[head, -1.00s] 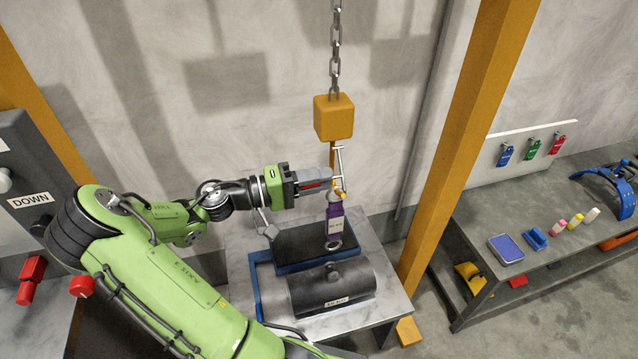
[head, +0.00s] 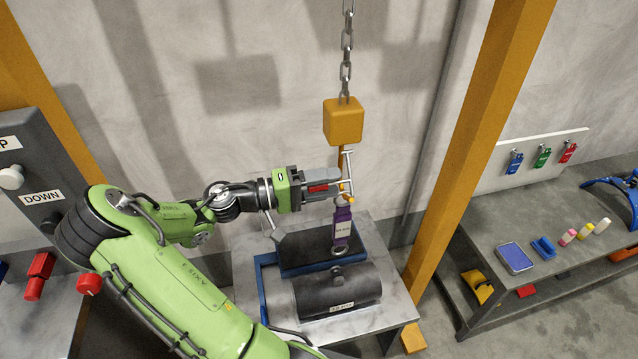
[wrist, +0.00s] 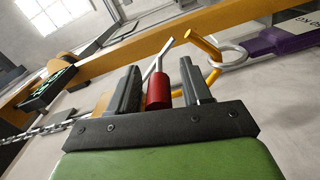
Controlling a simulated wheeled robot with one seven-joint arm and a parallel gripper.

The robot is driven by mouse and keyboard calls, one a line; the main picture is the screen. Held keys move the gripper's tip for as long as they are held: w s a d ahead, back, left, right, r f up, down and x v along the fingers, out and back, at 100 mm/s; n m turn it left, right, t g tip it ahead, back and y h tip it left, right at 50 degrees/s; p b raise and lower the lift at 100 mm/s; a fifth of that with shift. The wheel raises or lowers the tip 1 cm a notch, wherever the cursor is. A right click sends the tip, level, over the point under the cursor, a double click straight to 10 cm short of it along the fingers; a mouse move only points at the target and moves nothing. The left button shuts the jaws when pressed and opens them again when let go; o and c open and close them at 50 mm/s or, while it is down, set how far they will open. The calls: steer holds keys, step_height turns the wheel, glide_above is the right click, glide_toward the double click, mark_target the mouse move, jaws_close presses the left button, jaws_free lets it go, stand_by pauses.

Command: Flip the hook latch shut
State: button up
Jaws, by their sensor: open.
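The orange hook (head: 341,160) hangs below an orange block (head: 343,121) on a chain. The hook also shows in the wrist view (wrist: 204,45), with a metal ring (wrist: 229,54) around it. The ring belongs to a purple tagged piece (head: 343,222). The hook latch (wrist: 160,58) is a thin silver bar beside the hook tip, with a red cylindrical grip (wrist: 158,88). My gripper (head: 328,188) is open at the hook's left side. In the wrist view its fingers (wrist: 163,82) stand on either side of the red grip, with a clear gap to the right finger.
A dark barrel (head: 338,290) lies in a blue frame on the marble-topped table (head: 395,297) below. An orange post (head: 470,150) stands to the right. A grey bench (head: 530,215) with small items is beyond it. A control panel (head: 30,175) is at the left.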

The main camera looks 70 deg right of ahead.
steer(key=p+v, duration=0.2)
steer(key=v, duration=1.3)
steer(key=shift+w+a, duration=0.2)
steer(key=shift+w, duration=0.15)
steer(key=shift+f, duration=0.1)
steer(key=w+a+f+n+t+y, duration=0.2)
steer(key=a+n+t+y, duration=0.4)
steer(key=a+t, duration=0.5)
steer(key=s+a+r+n+t+y, duration=0.1)
steer(key=s+a+r+n+t, duration=0.1)
steer(key=a, duration=0.6)
steer(key=s+a+r+n+t+y, duration=0.2)
steer(key=a+r+n+t, duration=0.3)
steer(key=a+t, duration=0.3)
steer(key=shift+s+a+r+n, duration=0.2)
steer(key=shift+s+a+n, duration=0.2)
steer(key=shift+a+n, duration=0.15)
